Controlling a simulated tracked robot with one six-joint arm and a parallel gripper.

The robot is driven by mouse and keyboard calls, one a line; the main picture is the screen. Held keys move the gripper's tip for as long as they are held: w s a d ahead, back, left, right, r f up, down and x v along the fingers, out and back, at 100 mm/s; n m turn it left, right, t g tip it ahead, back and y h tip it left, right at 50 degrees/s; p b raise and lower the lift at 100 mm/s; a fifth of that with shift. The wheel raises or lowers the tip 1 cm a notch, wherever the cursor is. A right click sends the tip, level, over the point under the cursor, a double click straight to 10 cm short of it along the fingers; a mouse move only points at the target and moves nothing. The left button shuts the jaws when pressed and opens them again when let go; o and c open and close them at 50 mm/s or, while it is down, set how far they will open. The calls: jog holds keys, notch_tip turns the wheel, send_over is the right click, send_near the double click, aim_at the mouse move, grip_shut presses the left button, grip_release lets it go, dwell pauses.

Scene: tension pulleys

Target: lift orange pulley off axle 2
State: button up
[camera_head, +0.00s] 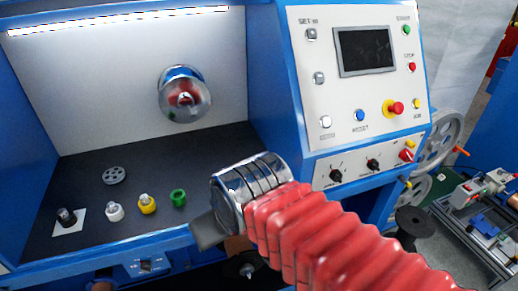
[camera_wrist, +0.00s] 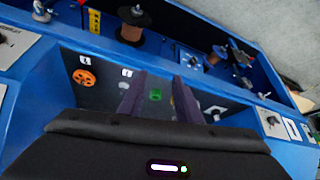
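The orange pulley (camera_wrist: 85,77), a spoked wheel, shows in the wrist view on a dark panel at left, below a small white label (camera_wrist: 82,59) I cannot read. The axle under it is hidden. I cannot make out the orange pulley in the head view. My gripper (camera_wrist: 159,98) has its two dark fingers apart, with nothing held between them. It is to the right of the orange pulley and apart from it. A small green piece (camera_wrist: 155,94) shows on the panel between the fingers. In the head view only a grey part of my gripper (camera_head: 207,232) shows.
Copper-coloured spools (camera_wrist: 130,42) stand in the blue frame beyond the panel. In the head view, white, yellow (camera_head: 147,204) and green (camera_head: 178,198) pieces and a grey spoked pulley (camera_head: 114,175) lie on the dark shelf. A control panel (camera_head: 352,90) rises at right.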

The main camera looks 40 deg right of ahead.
jog(key=shift+o, duration=0.9)
jog(key=o, duration=0.3)
jog(key=shift+w+d+r, duration=0.2)
jog(key=shift+w+d, duration=0.15)
jog(key=shift+w, duration=0.1)
jog(key=o, duration=0.8)
jog(key=w+d+m, duration=0.1)
jog(key=w+d, duration=0.2)
jog(key=w+d+m+h, duration=0.1)
jog(key=w+d, duration=0.2)
jog(key=w, duration=0.1)
jog(key=w+d+m, duration=0.1)
jog(key=w+d, duration=0.2)
jog(key=shift+w+d+r+g, duration=0.35)
jog(key=shift+d+r+g, duration=0.05)
jog(key=w+d+f+m, duration=0.1)
jog(key=w+d, duration=0.1)
jog(key=d, duration=0.2)
jog(key=w+d+f+m, duration=0.1)
jog(key=w+d, duration=0.2)
jog(key=d, duration=0.2)
jog(key=w+d+f+m+h, duration=0.1)
jog(key=w+d+f, duration=0.1)
jog(key=w+d, duration=0.1)
jog(key=shift+d+g, duration=0.4)
jog(key=shift+d, duration=0.5)
jog(key=x, duration=1.3)
jog(key=shift+w+d+f, duration=0.1)
jog(key=shift+d+f, duration=0.05)
jog(key=shift+f, duration=0.25)
